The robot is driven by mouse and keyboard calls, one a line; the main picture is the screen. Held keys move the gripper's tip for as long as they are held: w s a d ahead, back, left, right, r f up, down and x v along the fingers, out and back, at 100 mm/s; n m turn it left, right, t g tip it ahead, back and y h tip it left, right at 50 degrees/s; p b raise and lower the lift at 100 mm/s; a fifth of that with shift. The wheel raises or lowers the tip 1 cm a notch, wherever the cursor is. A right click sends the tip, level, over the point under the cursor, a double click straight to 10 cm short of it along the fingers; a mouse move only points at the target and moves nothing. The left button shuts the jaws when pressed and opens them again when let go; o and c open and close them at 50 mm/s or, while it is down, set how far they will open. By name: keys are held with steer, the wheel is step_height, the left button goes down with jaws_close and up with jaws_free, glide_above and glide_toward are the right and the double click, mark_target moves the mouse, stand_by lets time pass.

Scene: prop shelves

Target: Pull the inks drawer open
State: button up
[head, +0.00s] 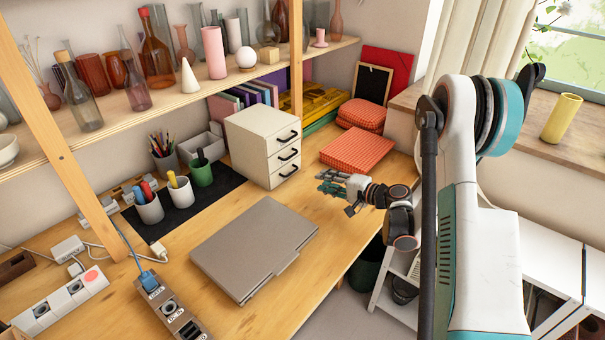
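A small cream drawer unit (246,140) stands on the wooden desk against the back wall. Three drawers are stacked on its right-facing front, each with a black handle: top (288,137), middle (289,155) and bottom (290,171). All three look shut. No label is readable, so I cannot tell which drawer is for inks. My gripper (331,183) is over the right part of the desk, to the right of the drawer fronts and apart from the handles. Its fingers point left toward the unit. They are small here, and their opening is unclear. I see nothing held in it.
A red checked box (358,149) lies just behind my gripper. A grey closed laptop-like case (254,248) lies in front of the drawer unit. A shelf (140,98) with bottles runs above.

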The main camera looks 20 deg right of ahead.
steer(key=shift+w+a+f, duration=0.1)
steer(key=shift+w+f, duration=0.15)
steer(key=b+x, duration=0.3)
steer(key=x, duration=0.8)
steer(key=shift+w+a+b, duration=0.2)
steer(key=shift+w+b, duration=0.05)
steer(key=shift+b, duration=0.1)
steer(key=shift+w+a+f, duration=0.1)
steer(key=shift+w+a, duration=0.3)
steer(key=shift+w, duration=0.2)
jaws_close()
